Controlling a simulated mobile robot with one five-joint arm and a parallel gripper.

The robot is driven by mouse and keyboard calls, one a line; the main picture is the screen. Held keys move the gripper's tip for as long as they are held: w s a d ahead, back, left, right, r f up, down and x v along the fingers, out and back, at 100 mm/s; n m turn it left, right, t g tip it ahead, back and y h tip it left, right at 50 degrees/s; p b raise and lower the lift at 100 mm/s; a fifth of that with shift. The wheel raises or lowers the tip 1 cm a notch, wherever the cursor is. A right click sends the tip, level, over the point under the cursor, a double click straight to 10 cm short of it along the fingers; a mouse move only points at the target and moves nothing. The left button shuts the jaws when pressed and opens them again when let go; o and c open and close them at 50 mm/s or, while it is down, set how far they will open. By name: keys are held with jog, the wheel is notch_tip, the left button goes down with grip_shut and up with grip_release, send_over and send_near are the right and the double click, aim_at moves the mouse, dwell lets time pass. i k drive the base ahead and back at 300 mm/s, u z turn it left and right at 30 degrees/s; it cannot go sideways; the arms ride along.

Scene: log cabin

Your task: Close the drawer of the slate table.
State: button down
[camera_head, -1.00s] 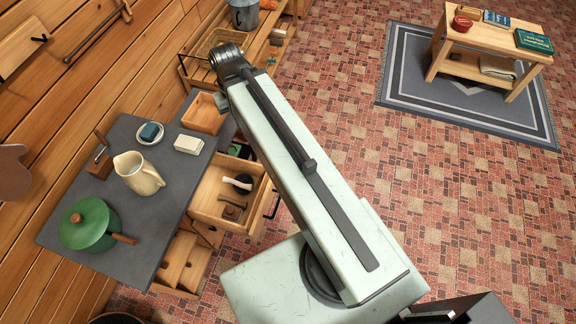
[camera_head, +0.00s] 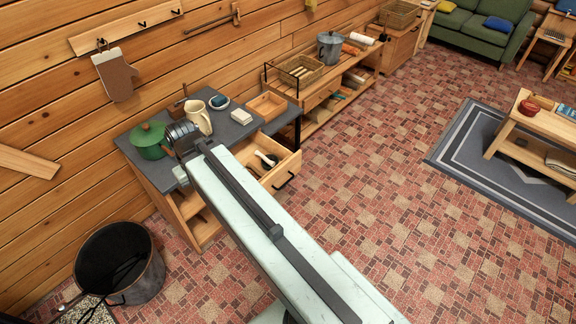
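The slate table (camera_head: 232,133) stands against the log wall, with a dark grey top and a wooden body. Its wooden drawer (camera_head: 288,166) is pulled out on the right side, with a dark bar handle (camera_head: 285,181) on its front. A white-and-dark utensil (camera_head: 265,158) lies inside. My pale green arm crosses in front of the table and hides part of the drawer. The arm's visible end, a dark round joint, appears over the table's front left part.
A black bucket (camera_head: 120,262) stands at lower left. A low shelf (camera_head: 335,85) adjoins behind. Floor right of the drawer is clear.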

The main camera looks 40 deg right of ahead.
aim_at(289, 164)
jog(key=z, duration=0.2)
jog(key=i, duration=1)
